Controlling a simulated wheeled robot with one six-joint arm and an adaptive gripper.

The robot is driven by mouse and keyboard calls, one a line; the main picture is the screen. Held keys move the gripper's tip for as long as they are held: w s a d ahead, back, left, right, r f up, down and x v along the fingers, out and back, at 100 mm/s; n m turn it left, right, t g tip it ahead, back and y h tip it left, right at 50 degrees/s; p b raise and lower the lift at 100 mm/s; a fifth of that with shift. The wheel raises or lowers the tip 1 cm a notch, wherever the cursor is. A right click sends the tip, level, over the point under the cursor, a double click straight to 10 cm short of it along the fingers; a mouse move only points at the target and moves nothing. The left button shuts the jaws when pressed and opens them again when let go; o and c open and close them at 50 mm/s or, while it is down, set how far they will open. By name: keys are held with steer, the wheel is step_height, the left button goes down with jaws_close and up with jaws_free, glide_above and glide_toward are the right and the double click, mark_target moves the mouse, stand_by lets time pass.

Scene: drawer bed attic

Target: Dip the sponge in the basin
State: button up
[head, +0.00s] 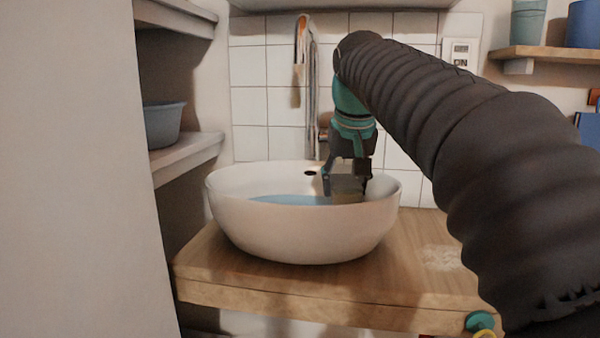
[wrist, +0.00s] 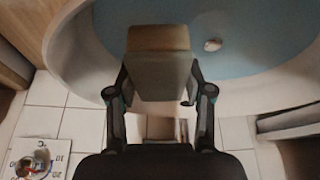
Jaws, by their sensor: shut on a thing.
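The white round basin (head: 290,235) stands on a wooden counter, with blue water (head: 290,200) inside it. My gripper (head: 347,188) points down inside the basin's rim at the right. It is shut on the sponge (head: 349,190), a small block with a tan part and a greyish part. In the wrist view the sponge (wrist: 158,65) sits between the two fingers (wrist: 158,95), over the basin's inside, with blue water (wrist: 240,40) behind it. The sponge's lower edge is hidden by the near rim in the head view, so I cannot tell whether it touches the water.
The wooden counter (head: 420,265) has a pale patch at the right. A grey-blue bowl (head: 163,124) sits on a left shelf. Cloths (head: 305,70) hang on the tiled wall behind the basin. A wooden shelf (head: 555,54) with containers is at the upper right.

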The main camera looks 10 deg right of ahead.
steer(key=shift+r+p, duration=2.75)
steer(key=shift+r, duration=0.2)
steer(key=shift+o, duration=0.4)
stand_by(0.6)
